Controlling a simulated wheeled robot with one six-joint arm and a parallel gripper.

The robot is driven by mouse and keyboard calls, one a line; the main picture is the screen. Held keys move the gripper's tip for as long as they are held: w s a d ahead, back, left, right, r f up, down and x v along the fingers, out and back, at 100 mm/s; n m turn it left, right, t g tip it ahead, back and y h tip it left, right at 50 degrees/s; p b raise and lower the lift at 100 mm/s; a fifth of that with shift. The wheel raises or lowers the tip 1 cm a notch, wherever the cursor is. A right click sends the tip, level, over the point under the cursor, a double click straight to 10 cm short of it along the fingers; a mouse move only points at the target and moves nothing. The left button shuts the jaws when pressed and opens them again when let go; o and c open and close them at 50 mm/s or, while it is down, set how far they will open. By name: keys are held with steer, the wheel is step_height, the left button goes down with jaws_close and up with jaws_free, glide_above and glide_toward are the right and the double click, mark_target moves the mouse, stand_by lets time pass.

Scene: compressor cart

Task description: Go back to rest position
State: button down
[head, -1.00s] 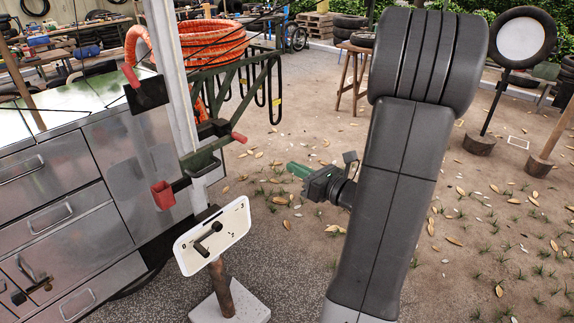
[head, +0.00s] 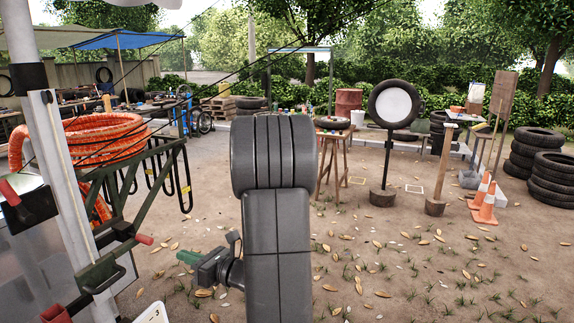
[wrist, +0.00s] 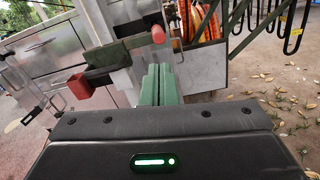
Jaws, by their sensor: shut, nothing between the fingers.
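My gripper (head: 187,257) shows in the head view at the lower left, left of my dark arm, pointing left towards the cart. In the wrist view its green fingers (wrist: 161,86) are together with nothing between them. The compressor cart (wrist: 40,60) stands beyond the fingers, with metal drawers, a red cup (wrist: 80,89) and a red-tipped handle (wrist: 158,34). My gripper looks apart from these. In the head view, only part of the cart (head: 38,255) shows at the left edge.
An orange hose coil (head: 105,138) hangs on a green rack at the left. A wooden table (head: 333,150), a round target on a stand (head: 394,106), traffic cones (head: 486,205) and stacked tyres (head: 551,180) stand farther back.

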steer(key=p+x, duration=0.1)
steer(key=x, duration=0.8)
steer(key=shift+d, duration=0.1)
steer(key=b+v, duration=0.2)
steer(key=v, duration=1.4)
steer(key=p, duration=0.3)
glide_toward(152, 243)
steer(key=x, duration=0.6)
steer(key=shift+s, duration=0.2)
steer(key=shift+w+a, duration=0.2)
steer(key=shift+a, duration=0.05)
steer(key=v, duration=0.6)
steer(key=shift+s+d+b, duration=0.2)
steer(key=shift+d+b, duration=0.1)
steer(key=shift+d, duration=0.05)
steer(key=shift+f, duration=0.15)
